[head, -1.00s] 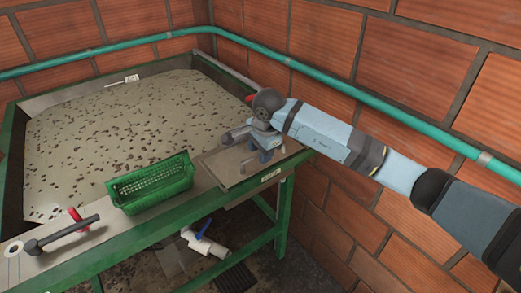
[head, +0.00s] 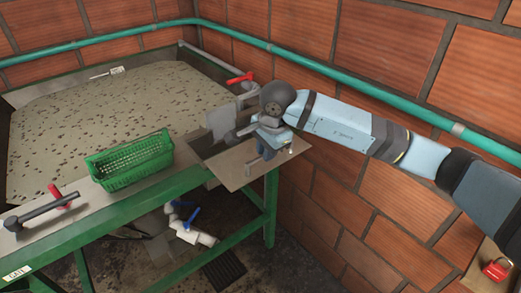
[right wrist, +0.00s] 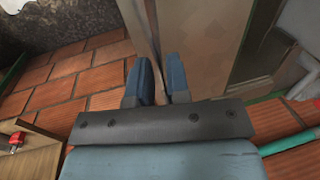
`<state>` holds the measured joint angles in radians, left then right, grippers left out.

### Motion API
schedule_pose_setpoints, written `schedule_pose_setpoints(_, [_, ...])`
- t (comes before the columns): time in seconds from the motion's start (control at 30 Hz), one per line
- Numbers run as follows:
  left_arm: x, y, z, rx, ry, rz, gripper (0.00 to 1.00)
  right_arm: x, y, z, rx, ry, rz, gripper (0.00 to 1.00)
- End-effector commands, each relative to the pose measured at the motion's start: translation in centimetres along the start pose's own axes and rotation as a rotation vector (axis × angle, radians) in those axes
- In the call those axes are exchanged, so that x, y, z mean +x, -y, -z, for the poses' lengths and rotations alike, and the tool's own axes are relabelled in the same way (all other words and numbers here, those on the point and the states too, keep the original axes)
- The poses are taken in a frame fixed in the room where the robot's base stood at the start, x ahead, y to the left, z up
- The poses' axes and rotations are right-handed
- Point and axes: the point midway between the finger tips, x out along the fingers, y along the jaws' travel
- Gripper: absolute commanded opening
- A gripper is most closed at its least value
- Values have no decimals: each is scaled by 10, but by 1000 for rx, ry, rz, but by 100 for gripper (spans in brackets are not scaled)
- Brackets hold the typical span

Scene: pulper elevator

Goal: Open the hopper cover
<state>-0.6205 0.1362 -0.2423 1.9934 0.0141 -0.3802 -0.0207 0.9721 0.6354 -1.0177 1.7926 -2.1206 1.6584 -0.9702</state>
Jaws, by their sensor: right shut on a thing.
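The hopper cover (head: 234,170) is a flat grey-brown plate at the right front corner of the green-framed tank table. It reaches out past the frame, and a dark opening (head: 208,146) shows behind it. My right gripper (head: 268,150) is over the cover's right side and shut on it. In the right wrist view, the blue fingers of my right gripper (right wrist: 160,78) close on a thin upright edge, with a broad brown panel beside it. The exact grip point is hidden in the head view. My left gripper is not in view.
A green basket (head: 130,160) sits on the table ledge left of the cover. A black lever (head: 42,208) and a red handle (head: 60,194) lie further left. A green pipe (head: 330,92) runs along the brick wall. White piping with blue valves (head: 190,215) is below.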

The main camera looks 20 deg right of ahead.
Motion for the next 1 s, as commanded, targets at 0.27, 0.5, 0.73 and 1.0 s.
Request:
schedule_pose_setpoints(0.27, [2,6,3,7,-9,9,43,-2,-2,0,0,1,1,0])
schedule_pose_setpoints(0.5, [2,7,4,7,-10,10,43,-2,-2,0,0,0,2,42])
schedule_pose_setpoints(0.73, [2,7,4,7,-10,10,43,-2,-2,0,0,0,1,42])
schedule_pose_setpoints(1.0, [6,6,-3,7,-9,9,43,-31,-2,1,0,-2,6,42])
